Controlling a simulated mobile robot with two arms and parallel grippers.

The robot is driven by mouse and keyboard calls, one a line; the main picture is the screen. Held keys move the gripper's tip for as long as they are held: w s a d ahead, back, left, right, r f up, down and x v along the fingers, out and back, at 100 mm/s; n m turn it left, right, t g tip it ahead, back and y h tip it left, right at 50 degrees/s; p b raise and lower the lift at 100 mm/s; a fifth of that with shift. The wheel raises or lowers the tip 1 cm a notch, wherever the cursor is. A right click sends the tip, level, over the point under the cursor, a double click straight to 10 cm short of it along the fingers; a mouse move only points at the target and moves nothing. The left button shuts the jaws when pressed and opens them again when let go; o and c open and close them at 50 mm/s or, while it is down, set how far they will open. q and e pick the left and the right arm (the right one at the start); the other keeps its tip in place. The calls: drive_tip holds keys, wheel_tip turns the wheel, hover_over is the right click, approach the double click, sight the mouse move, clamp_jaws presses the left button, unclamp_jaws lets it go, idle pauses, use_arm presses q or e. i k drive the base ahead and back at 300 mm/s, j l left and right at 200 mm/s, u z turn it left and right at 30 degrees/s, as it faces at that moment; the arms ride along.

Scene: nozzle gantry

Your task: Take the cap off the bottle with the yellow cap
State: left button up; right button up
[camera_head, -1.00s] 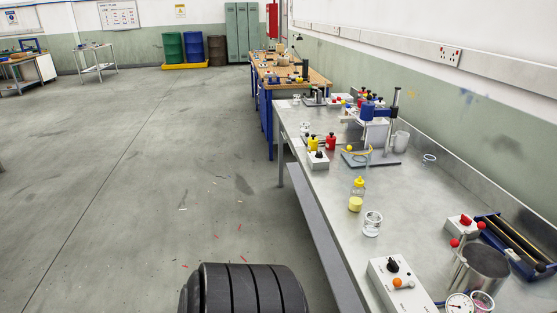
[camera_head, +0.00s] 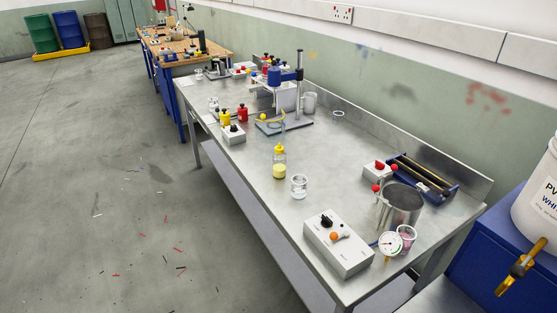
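The bottle with the yellow cap (camera_head: 279,162) stands upright on the grey metal bench, left of its middle and near the front edge. Its body is clear with pale yellow contents low down, and the yellow cap (camera_head: 279,148) sits on top. Neither of my grippers is in view.
On the metal bench (camera_head: 240,160), a glass jar (camera_head: 299,186) stands close to the bottle. A control box (camera_head: 338,245), a metal pot (camera_head: 400,205) and a gauge (camera_head: 390,243) are nearer. A stand (camera_head: 298,90) is behind. A white bucket (camera_head: 540,200) is at right. The floor at left is open.

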sight(278, 160)
drive_tip(key=i+j+z, duration=0.15)
drive_tip(key=i+j, duration=0.2)
drive_tip(key=i+j+z, duration=0.2)
drive_tip(key=j, duration=0.3)
drive_tip(key=i+j+z, duration=0.15)
drive_tip(key=i+j, duration=0.25)
drive_tip(key=j, duration=0.1)
